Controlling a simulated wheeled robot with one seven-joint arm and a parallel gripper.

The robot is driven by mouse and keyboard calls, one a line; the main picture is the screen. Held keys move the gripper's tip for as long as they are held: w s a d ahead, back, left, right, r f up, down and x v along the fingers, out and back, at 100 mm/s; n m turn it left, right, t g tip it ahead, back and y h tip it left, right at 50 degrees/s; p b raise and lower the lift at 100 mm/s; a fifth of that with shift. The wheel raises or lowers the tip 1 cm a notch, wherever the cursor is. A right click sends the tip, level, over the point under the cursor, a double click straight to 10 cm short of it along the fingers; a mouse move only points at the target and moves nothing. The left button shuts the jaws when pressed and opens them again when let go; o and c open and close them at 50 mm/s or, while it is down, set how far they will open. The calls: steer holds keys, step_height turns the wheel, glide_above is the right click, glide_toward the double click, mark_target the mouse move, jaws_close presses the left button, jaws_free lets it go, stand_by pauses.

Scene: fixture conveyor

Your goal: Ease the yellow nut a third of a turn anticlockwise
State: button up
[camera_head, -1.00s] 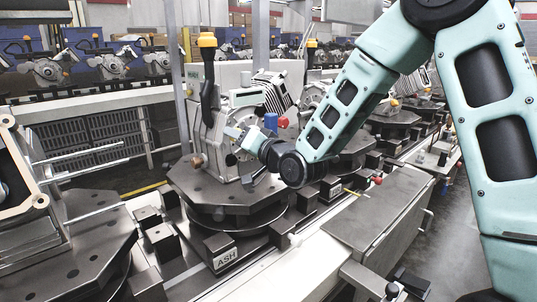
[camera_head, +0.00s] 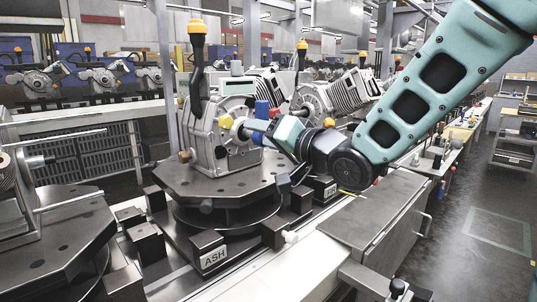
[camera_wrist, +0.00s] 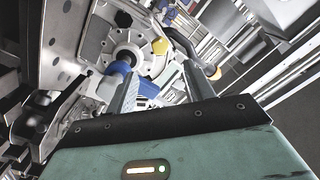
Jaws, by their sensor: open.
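The yellow nut (camera_head: 225,121) sits on the face of the grey metal housing (camera_head: 207,140), which stands on a dark turntable plate. In the wrist view the yellow nut (camera_wrist: 160,46) is beyond my fingertips, a little above the gap between them. My gripper (camera_head: 247,128) reaches in from the right, its fingers pointing at the housing's face. In the wrist view my gripper (camera_wrist: 160,80) is open, with a gap between the two fingers and nothing gripped. The nut appears apart from both fingers.
A blue part (camera_wrist: 120,67) lies close to the left finger in the wrist view. A red knob (camera_head: 274,113) is just above my gripper. An orange-capped post (camera_head: 197,52) rises beside the housing. A second housing (camera_head: 325,95) stands behind on the right.

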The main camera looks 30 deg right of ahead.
steer(key=shift+s+d+b, duration=0.2)
steer(key=shift+s+b, duration=0.25)
steer(key=shift+b, duration=0.3)
steer(key=s+a+f+n+g+h, duration=0.2)
steer(key=s+a+f+n+g, duration=0.3)
steer(key=s+f, duration=0.4)
steer(key=s+a+f+n+g+h, duration=0.1)
steer(key=s+a+f+n+g, duration=0.2)
steer(key=s+a+f+g, duration=0.55)
steer(key=s+d+f+n+g+h, duration=0.1)
steer(key=s+f+n+g, duration=0.1)
steer(key=s, duration=0.3)
steer(key=s+d+f+n+g+h, duration=0.1)
steer(key=s+d+f+n+g, duration=0.1)
steer(key=s, duration=0.3)
step_height(320, 180, up, 15)
steer(key=p, duration=1.5)
steer(key=shift+w+p, duration=0.25)
steer(key=shift+p, duration=0.15)
steer(key=shift+a+t, duration=0.1)
steer(key=shift+t, duration=0.15)
